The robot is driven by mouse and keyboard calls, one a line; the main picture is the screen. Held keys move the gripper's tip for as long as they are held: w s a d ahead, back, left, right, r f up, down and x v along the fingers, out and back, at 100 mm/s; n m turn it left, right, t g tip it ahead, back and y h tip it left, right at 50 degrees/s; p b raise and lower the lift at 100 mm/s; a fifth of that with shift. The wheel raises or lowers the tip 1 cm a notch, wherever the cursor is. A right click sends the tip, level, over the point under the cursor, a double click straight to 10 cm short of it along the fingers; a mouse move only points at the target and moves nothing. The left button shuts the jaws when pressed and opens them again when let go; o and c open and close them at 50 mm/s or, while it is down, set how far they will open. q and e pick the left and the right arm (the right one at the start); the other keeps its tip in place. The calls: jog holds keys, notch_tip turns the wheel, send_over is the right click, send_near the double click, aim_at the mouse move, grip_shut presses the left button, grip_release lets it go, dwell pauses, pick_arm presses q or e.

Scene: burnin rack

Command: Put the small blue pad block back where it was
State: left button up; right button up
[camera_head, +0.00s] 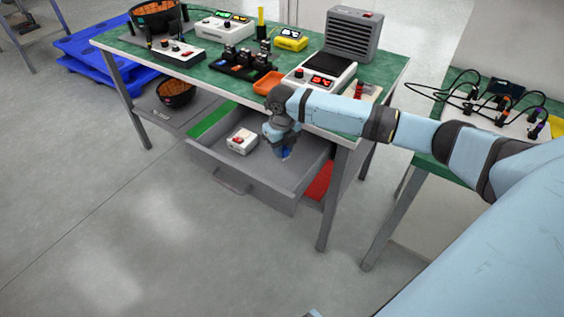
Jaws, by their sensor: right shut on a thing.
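My right gripper (283,147) reaches down into the open grey drawer (225,170) under the green-topped bench. It is shut on a small blue block (286,154), of which only a little shows below the fingers. The block is inside the drawer's outline, toward its right side. I cannot tell whether it touches the drawer floor.
A white box with a red part (242,141) lies in the drawer, left of my gripper. On the bench (205,75) are an orange tray (268,84), a white device with red display (312,82) and a grey heater-like unit (353,36). My right forearm passes over the bench's front right corner.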

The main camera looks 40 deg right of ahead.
aim_at(282, 167)
jog(key=shift+f, duration=0.6)
notch_tip(282, 167, down, 4)
jog(key=shift+r+b, duration=0.2)
jog(key=shift+b, duration=0.35)
jog(key=shift+f, duration=0.1)
jog(key=shift+f, duration=0.15)
jog(key=o, duration=0.9)
pick_arm(q)
jog(key=p, duration=0.2)
jog(key=shift+s+a+p, duration=0.1)
jog(key=shift+a+p, duration=0.2)
jog(key=shift+p, duration=0.05)
pick_arm(e)
notch_tip(282, 167, up, 12)
jog(key=shift+r, duration=0.2)
